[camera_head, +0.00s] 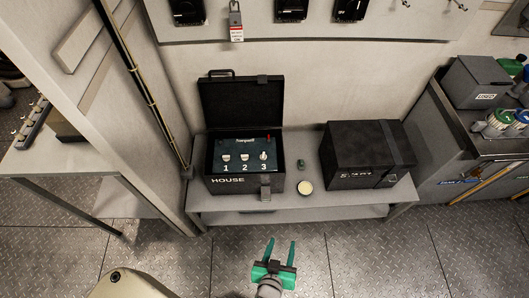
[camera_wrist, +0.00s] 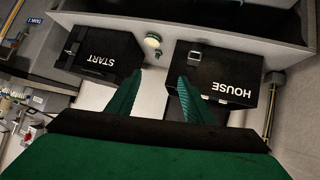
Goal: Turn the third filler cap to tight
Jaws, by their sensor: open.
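The open black box marked HOUSE (camera_head: 228,181) stands on a low grey bench, its lid raised. Inside is a dark panel (camera_head: 231,144) with small pale fittings above the numbers 1, 2 and 3. The third filler cap (camera_head: 264,156) appears to be the pale fitting above the 3; its turn position is too small to tell. My gripper (camera_head: 281,243) is open and empty, in front of the bench and apart from the box. In the wrist view, its green fingers (camera_wrist: 160,78) are spread, with the HOUSE box (camera_wrist: 222,75) upside down beyond them; the panel is hidden there.
A closed black box marked START (camera_head: 366,156) stands right of the HOUSE box. A small round pale-topped item (camera_head: 305,187) and a small green item (camera_head: 301,163) lie between them. A post and partition rise at the left. The floor before the bench is clear.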

